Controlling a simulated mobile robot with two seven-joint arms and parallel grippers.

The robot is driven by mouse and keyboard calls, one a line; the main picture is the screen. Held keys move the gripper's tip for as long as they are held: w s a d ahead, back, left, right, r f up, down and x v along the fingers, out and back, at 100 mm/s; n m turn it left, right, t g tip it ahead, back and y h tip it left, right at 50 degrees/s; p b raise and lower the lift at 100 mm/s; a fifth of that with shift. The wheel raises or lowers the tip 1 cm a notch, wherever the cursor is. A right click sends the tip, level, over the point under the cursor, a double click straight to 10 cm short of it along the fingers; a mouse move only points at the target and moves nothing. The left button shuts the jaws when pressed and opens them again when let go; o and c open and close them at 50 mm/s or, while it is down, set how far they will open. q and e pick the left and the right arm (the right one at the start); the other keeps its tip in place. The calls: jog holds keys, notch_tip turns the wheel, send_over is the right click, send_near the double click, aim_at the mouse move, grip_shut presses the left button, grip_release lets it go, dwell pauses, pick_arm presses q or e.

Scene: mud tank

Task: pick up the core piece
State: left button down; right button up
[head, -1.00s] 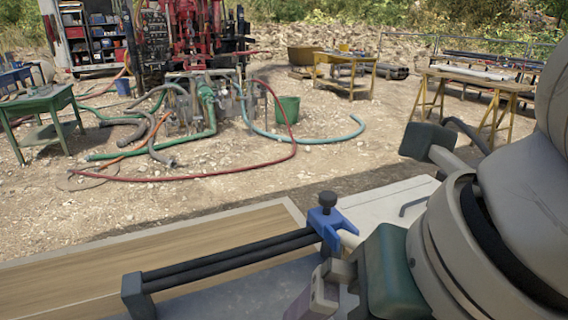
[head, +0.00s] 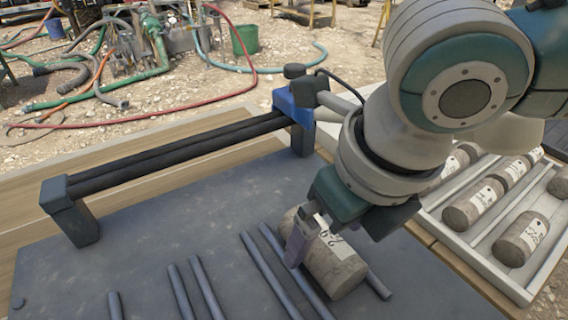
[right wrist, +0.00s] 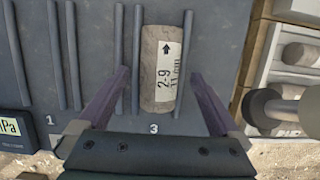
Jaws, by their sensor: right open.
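The core piece (head: 337,262) is a brown-grey stone cylinder with a white paper label. It lies on the dark grey board (head: 150,262) between thin dark rails. In the right wrist view the core piece (right wrist: 161,72) shows its label "2-9" with an arrow, above the mark "3". My right gripper (head: 300,240) is at the core piece, its jaws open. In the right wrist view its two purple fingers (right wrist: 157,100) stand on either side of the core piece, with a gap on each side. My left gripper is not in view.
A tray (head: 480,262) with several labelled cores stands to the right. A black double bar with a blue clamp (head: 292,102) runs along the board's far edge. Several thin rails (head: 190,285) lie on the board. Hoses and a green bucket (head: 245,40) are on the gravel behind.

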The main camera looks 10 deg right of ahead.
jog(key=shift+x, duration=1.2)
grip_shut()
jog(key=shift+r, duration=0.1)
